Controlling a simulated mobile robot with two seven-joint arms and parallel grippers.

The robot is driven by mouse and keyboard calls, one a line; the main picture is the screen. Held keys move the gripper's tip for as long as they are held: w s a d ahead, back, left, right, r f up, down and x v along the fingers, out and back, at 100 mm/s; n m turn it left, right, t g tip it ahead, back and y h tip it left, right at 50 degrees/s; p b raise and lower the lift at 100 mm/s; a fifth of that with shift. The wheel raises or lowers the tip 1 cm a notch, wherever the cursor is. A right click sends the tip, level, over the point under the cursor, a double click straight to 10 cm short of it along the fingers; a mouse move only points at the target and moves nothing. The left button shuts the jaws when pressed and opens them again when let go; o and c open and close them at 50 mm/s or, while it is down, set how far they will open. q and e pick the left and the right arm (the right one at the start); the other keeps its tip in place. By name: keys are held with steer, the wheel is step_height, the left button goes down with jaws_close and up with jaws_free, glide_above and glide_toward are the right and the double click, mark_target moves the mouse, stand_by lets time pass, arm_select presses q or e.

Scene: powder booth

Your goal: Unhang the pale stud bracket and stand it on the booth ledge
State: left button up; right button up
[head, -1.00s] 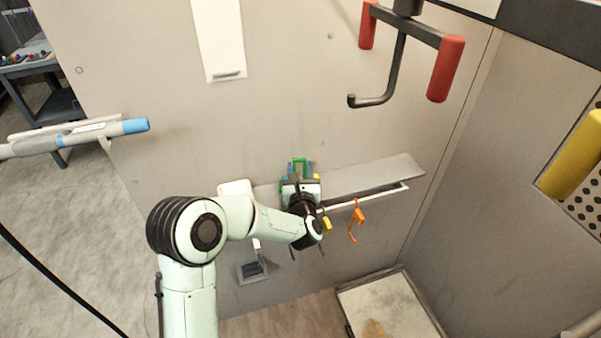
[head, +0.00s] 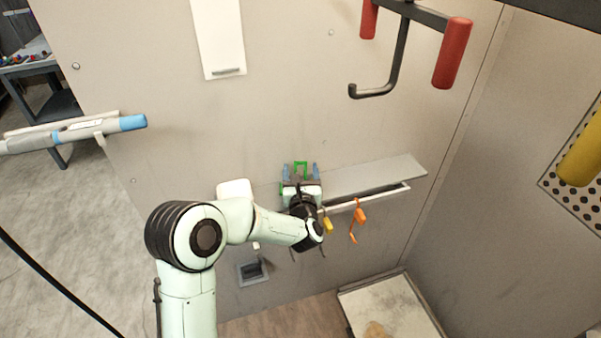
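I cannot clearly pick out the pale stud bracket. A small pale piece (head: 256,245) shows just under my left forearm, and I cannot tell whether it belongs to the bracket. The grey booth ledge (head: 375,176) runs along the back wall, its left part hidden behind my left arm. My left gripper (head: 301,171) is at the ledge's left part, its blue-tipped fingers apart. A green piece (head: 301,164) shows between the fingertips; I cannot tell whether it touches them. My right gripper is out of view.
A pale rail (head: 380,198) runs below the ledge front. An orange hook (head: 359,216) and a yellow piece (head: 327,225) hang there, close right of my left wrist. A dark rack with red grips (head: 453,53) hangs above. The ledge's right part is bare.

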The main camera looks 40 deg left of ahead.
arm_select(q)
steer(key=b+v, duration=0.2)
steer(key=v, duration=1.1)
steer(key=shift+d, duration=0.2)
steer(key=shift+s, duration=0.15)
